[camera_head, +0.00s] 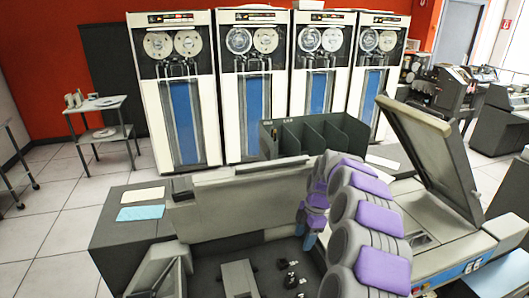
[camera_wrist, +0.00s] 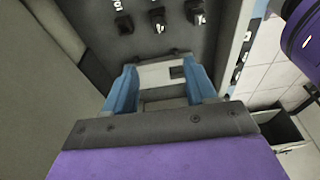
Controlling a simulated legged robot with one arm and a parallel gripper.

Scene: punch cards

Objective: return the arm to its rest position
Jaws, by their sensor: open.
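My arm, grey with purple pads, rises from the lower right in the head view and bends down over the machine's dark recessed panel. My gripper (camera_head: 308,240) points down there, small and partly hidden by the arm. In the wrist view my gripper (camera_wrist: 163,85) shows two blue fingers spread apart. A pale grey block (camera_wrist: 158,75) with a small dark slot shows between them. I cannot tell whether the fingers touch it. Dark knobs (camera_wrist: 158,20) with white marks sit on the panel beyond the fingertips.
A raised grey lid (camera_head: 430,150) stands at the right. A cream card (camera_head: 144,194) and a blue card (camera_head: 139,213) lie on the desk at the left. A dark divided rack (camera_head: 318,135) stands behind the machine.

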